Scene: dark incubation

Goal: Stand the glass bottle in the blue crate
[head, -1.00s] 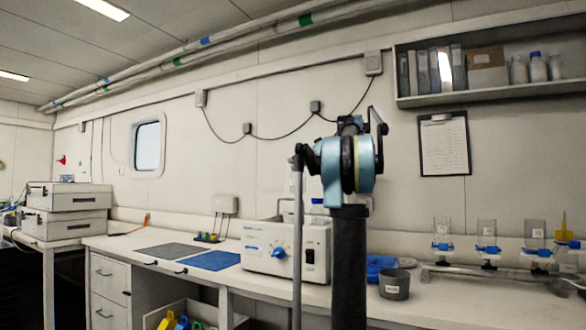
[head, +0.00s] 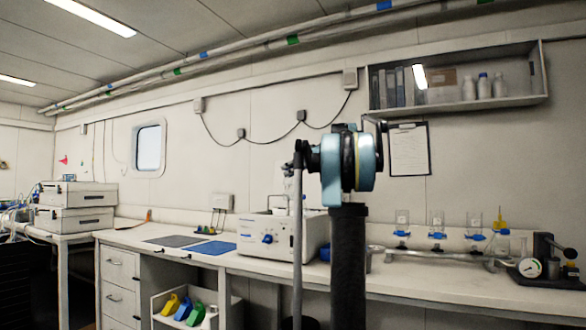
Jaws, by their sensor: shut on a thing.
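My gripper is outside the head view, and only upper parts of my arm stand in the middle of the picture. I cannot make out the glass bottle to be stood up. I cannot make out a blue crate for certain. A small blue object (head: 325,253) shows on the bench beside the white bench device, partly hidden behind my arm, and I cannot tell what it is. A blue item (head: 183,309) sits between a yellow and a green one in a white open bin at the lower left.
The long bench (head: 440,281) runs along the wall. It carries a white device (head: 270,240), a blue mat (head: 213,248), a rack with blue valves (head: 438,234) and a gauge (head: 529,267). White bottles (head: 483,87) stand on the wall shelf. Bare bench lies before the rack.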

